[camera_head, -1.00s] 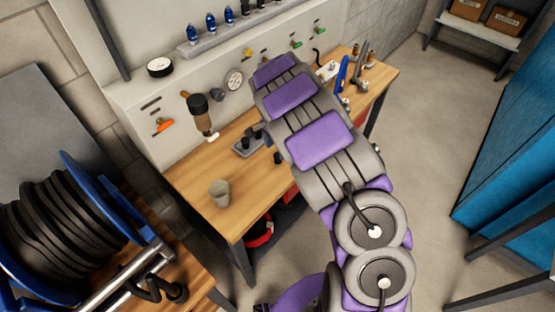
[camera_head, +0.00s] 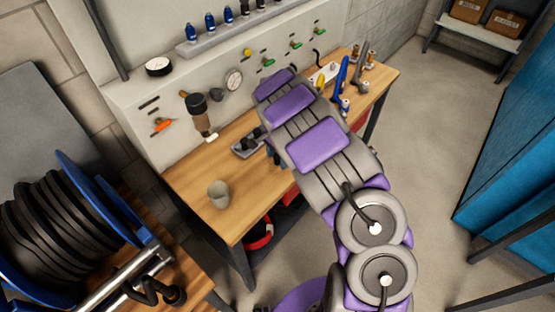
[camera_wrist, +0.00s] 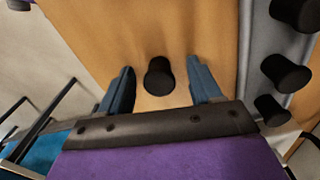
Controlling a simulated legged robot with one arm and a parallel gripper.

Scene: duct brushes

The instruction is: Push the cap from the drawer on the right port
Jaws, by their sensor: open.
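A black cap (camera_wrist: 158,76) stands on the wooden bench top between my gripper's fingers in the wrist view. My gripper (camera_wrist: 160,66) is open, with a gap showing on each side of the cap. In the head view my arm hides the cap and most of the gripper. A grey tray (camera_wrist: 252,60) with several black caps lies to the right in the wrist view. The tray also shows in the head view (camera_head: 243,148), left of my gripper. I cannot tell which fitting on the wall panel (camera_head: 150,110) is the right port.
A grey-beige cup (camera_head: 218,194) stands near the bench's (camera_head: 200,170) front left. Blue and grey tools (camera_head: 343,80) stand at the bench's right end. A cable reel (camera_head: 60,225) is at the left. A blue cabinet (camera_head: 510,150) is at the right, with open floor before it.

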